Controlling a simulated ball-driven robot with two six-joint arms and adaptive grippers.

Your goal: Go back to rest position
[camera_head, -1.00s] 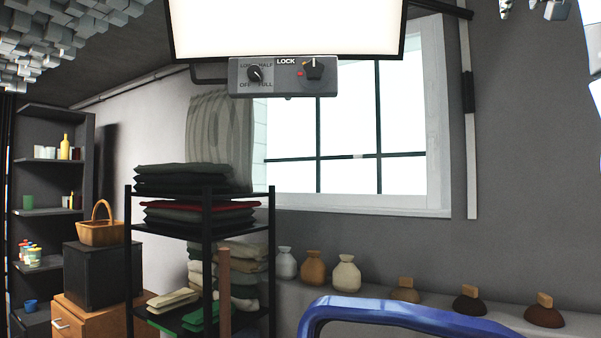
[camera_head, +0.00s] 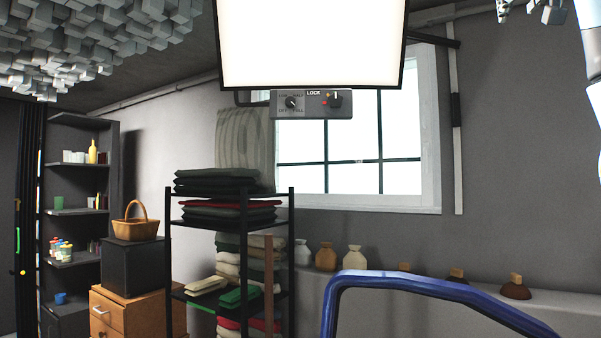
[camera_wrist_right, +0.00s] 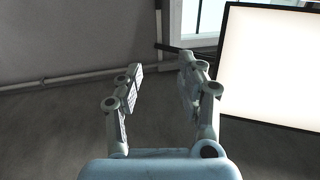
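My right gripper (camera_wrist_right: 162,68) shows in the right wrist view with its two jointed grey fingers spread apart and nothing between them. In the head view only its grey finger parts (camera_head: 532,10) show at the top right edge, with my white-blue arm at the right edge. It is in the air, apart from everything there. My left gripper is in neither view. The blue car door frame (camera_head: 430,284) shows at the lower right of the head view; its lower part is cut off.
A bright light panel (camera_head: 312,40) with a control box (camera_head: 311,104) hangs at the top middle; the panel (camera_wrist_right: 275,60) is right of the gripper in the wrist view. A black rack (camera_head: 291,225) with folded cloths, a wooden drawer cabinet (camera_head: 118,312) and shelves (camera_head: 80,212) stand at left.

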